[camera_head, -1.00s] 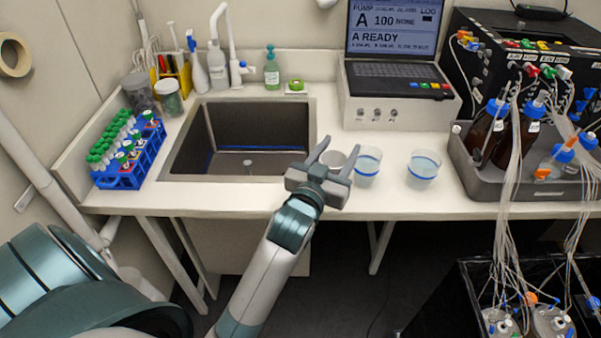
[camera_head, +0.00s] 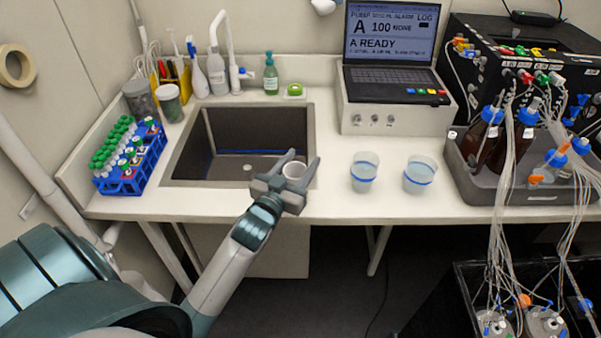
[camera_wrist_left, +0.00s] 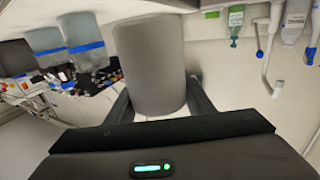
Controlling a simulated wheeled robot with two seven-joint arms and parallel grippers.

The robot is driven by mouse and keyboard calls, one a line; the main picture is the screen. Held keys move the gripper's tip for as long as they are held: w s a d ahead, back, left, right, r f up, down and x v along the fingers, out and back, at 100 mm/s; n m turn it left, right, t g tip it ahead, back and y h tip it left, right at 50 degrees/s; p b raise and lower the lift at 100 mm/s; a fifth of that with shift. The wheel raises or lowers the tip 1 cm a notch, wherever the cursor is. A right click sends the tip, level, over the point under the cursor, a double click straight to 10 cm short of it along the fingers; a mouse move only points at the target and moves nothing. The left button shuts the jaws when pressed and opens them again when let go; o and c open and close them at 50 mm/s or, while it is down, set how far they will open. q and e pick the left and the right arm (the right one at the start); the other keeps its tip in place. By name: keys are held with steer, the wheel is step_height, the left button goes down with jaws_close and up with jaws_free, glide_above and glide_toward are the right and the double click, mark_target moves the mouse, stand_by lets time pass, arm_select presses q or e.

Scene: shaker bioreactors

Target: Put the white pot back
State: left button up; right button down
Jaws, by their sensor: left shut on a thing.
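The white pot (camera_head: 293,170) is held between the fingers of my left gripper (camera_head: 302,160), by the front right corner of the sink (camera_head: 312,125). In the left wrist view the pot (camera_wrist_left: 150,65) looks like a plain grey-white cylinder, with a finger of the gripper (camera_wrist_left: 158,105) on each side. Part of the pot is hidden by the gripper in the head view. I cannot tell whether its base touches the counter (camera_head: 335,200). My right gripper is not in view.
Two clear cups with blue bands, a left one (camera_head: 364,172) and a right one (camera_head: 420,174), stand right of the pot. A blue tube rack (camera_head: 125,180) stands left of the sink. A grey tray (camera_head: 470,185) with bottles is at the right.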

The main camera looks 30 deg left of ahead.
mark_target(300, 175)
arm_select(q)
steer(key=shift+o, duration=0.2)
step_height(300, 175, down, 3)
steer(key=shift+r+p, duration=0.15)
steer(key=shift+p, duration=0.3)
steer(key=shift+f, duration=0.65)
steer(key=o, duration=1)
steer(key=shift+f, duration=0.1)
steer(key=shift+s, duration=0.1)
steer(key=shift+s+d+b, duration=0.25)
steer(key=shift+s+b, duration=0.3)
steer(key=shift+s, duration=1.4)
steer(key=shift+s+d+b, duration=0.2)
steer(key=shift+s+b, duration=0.4)
steer(key=shift+s, duration=1.4)
steer(key=shift+s+d+b, duration=0.25)
steer(key=shift+s+b, duration=0.3)
steer(key=shift+s, duration=1.4)
